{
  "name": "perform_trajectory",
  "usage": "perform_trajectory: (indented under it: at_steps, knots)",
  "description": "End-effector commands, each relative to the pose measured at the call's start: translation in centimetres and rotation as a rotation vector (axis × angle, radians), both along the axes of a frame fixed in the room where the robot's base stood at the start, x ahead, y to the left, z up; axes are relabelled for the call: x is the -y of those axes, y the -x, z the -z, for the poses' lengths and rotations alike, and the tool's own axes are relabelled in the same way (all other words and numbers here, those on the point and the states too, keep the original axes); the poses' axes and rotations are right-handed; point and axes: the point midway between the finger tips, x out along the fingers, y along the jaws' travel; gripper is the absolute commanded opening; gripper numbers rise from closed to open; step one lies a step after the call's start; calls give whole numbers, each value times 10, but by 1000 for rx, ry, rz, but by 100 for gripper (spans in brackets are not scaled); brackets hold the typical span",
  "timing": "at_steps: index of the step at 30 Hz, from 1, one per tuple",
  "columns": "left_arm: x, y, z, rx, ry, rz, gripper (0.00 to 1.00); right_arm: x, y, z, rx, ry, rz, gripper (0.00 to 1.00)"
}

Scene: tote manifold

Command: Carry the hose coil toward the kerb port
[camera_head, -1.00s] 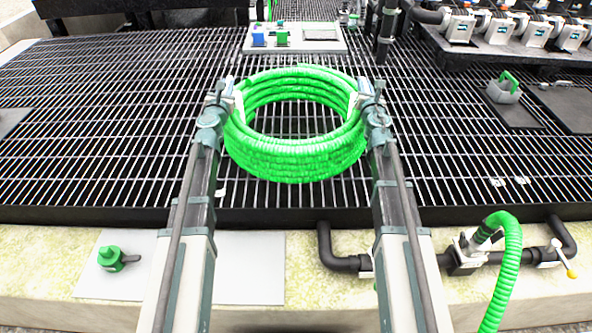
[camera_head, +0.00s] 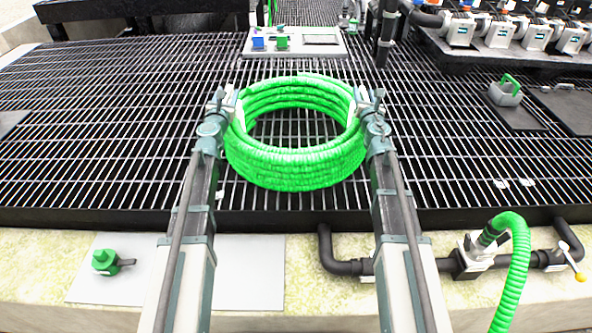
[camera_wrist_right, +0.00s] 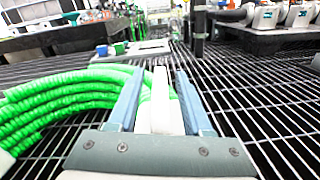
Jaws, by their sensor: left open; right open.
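The green hose coil (camera_head: 295,170) lies on the dark grating, its loops stacked in a ring. My left gripper (camera_head: 222,99) is open at the coil's left side, and my right gripper (camera_head: 367,100) is open at its right side. In the right wrist view, a white tab (camera_wrist_right: 160,100) stands between the open fingers of my right gripper (camera_wrist_right: 163,92), with the green loops (camera_wrist_right: 60,100) to the left. Whether the fingers touch the tab is unclear. A pipe fitting (camera_head: 478,250) with a green hose sits on the pale kerb; I cannot tell whether it is the kerb port.
A white plate (camera_head: 250,275) and a green fitting (camera_head: 104,261) are on the kerb at left. Dark pipe (camera_head: 345,266) runs along the kerb. A panel (camera_head: 322,41) and a black post (camera_head: 386,35) stand behind the coil. Open grating (camera_head: 90,120) lies left.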

Motion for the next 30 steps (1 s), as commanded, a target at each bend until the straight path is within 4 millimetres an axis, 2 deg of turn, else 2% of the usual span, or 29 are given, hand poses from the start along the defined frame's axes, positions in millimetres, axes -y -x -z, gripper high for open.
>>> perform_trajectory:
  at_steps: [8, 14, 22, 26, 30]
  knots:
    - [-1, 15, 0, 0, 0, -1, 50, 0, 0, 0, 0, 0, 0, 50]
    - [-1, 48, 0, 0, 0, -1, 50, 0, 0, 0, 0, 0, 0, 50]
    - [-3, 103, 0, 0, 0, 0, 50, 0, 0, 0, 0, 0, 0, 50]
    - [-3, 118, 0, 0, 0, 0, 50, 0, 0, 0, 0, 0, 0, 50]
    - [-3, 121, 0, 0, 0, 0, 50, 0, 0, 0, 0, 0, 0, 50]
